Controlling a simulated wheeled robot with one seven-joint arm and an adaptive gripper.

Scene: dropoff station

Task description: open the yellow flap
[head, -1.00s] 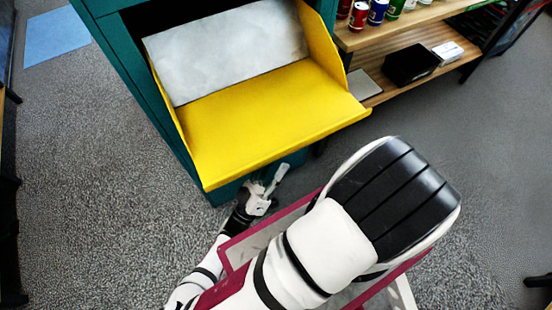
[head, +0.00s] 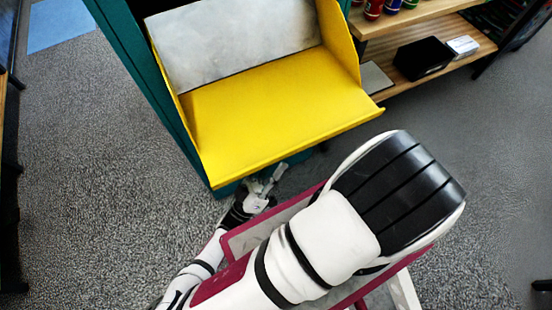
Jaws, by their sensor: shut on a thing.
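The yellow flap (head: 285,105) is swung down and out from the teal drop-off box (head: 155,105), its broad inner face showing. Yellow side walls rise at its left and right edges, and a pale grey panel (head: 235,42) stands behind it. My gripper (head: 272,181) is below the flap's front lip, left of its middle. It is shut on the flap, though the exact contact is small and partly hidden under the lip.
A wooden shelf (head: 445,62) to the right holds a black box (head: 423,59), a small white box (head: 463,46) and cans (head: 373,9). Grey carpet (head: 90,150) is clear to the left, with a blue floor patch (head: 62,24) at the far left.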

